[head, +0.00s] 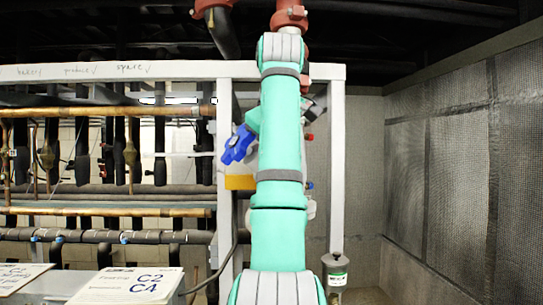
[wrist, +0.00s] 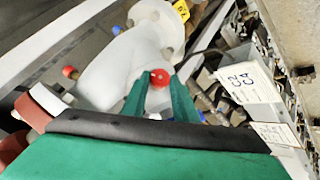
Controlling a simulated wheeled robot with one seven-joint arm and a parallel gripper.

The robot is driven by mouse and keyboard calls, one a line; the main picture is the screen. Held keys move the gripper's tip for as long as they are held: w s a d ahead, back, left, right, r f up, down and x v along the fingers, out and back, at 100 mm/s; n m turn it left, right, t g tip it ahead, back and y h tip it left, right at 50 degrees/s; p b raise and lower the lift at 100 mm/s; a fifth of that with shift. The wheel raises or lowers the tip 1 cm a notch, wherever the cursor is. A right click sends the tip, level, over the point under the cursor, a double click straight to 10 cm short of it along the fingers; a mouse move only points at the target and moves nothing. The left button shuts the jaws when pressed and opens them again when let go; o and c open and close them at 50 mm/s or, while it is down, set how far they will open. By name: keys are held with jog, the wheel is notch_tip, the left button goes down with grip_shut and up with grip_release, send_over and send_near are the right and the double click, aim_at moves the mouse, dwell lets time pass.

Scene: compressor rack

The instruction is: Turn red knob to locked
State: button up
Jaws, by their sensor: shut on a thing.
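The red knob (wrist: 160,78) shows in the wrist view as a small round red cap in front of a pale white body (wrist: 122,68). My gripper (wrist: 160,92) has its two green fingers on either side of the knob and is shut on it. The fingers hide the knob's lower sides, and I cannot read any locked mark or tell its turn angle. In the head view my green arm hides the gripper and the knob's surroundings. A small red piece (head: 309,137) shows just right of the arm there; I cannot tell whether it is the same knob.
A second red cap (wrist: 70,72) and a blue cap (wrist: 117,30) sit near the white body. A blue valve handle (head: 238,145) and a yellow block (head: 240,182) are left of my arm. A white frame post (head: 337,170) stands close right. A mesh wall (head: 450,150) is farther right.

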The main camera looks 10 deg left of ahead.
jog(key=shift+d+g+y, duration=0.1)
jog(key=shift+g+y, duration=0.2)
jog(key=shift+g, duration=0.1)
jog(key=shift+w+m, duration=0.1)
jog(key=shift+m, duration=0.2)
jog(key=o, duration=1.1)
jog(key=shift+c, duration=0.2)
